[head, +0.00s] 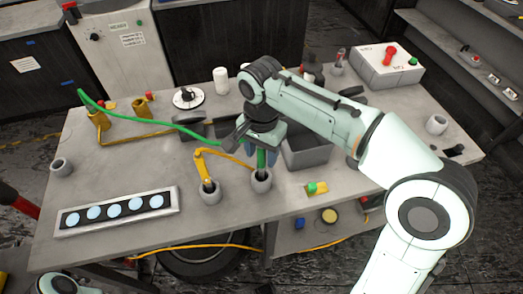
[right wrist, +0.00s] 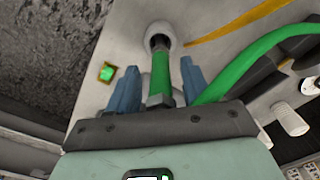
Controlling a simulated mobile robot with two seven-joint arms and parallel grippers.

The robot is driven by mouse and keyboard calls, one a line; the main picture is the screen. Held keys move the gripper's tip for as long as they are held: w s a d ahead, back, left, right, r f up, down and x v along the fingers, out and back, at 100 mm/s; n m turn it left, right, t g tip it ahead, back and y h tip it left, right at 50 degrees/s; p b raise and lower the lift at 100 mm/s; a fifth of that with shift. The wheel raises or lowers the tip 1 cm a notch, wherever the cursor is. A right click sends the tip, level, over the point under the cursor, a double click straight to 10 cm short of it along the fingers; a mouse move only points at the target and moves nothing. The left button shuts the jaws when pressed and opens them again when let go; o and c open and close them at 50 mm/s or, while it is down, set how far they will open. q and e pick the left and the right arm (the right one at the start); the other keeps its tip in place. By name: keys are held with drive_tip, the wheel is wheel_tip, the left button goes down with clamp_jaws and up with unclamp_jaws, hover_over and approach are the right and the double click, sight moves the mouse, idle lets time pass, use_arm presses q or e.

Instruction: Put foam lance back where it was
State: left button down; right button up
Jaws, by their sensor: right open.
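A green lance (head: 261,161), which I take to be the foam lance, stands upright with its tip in the right of two grey round holders (head: 260,182). A green hose (head: 150,120) runs from it to the table's left back. My right gripper (head: 260,154) is above that holder, its blue fingers apart on both sides of the lance. In the right wrist view, the green lance (right wrist: 161,75) lies between the open fingers with gaps on both sides, its tip inside the holder (right wrist: 160,36). My left gripper is out of view.
A yellow lance (head: 202,165) stands in the left grey holder (head: 209,194). A grey bin (head: 308,155) is right of my gripper. A tray of blue discs (head: 116,211) lies front left. A green-and-yellow button block (head: 316,188) sits near the front edge.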

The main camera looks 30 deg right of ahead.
wheel_tip(320, 180, up, 12)
drive_tip(key=p, duration=0.3)
drive_tip(key=shift+r, duration=0.1)
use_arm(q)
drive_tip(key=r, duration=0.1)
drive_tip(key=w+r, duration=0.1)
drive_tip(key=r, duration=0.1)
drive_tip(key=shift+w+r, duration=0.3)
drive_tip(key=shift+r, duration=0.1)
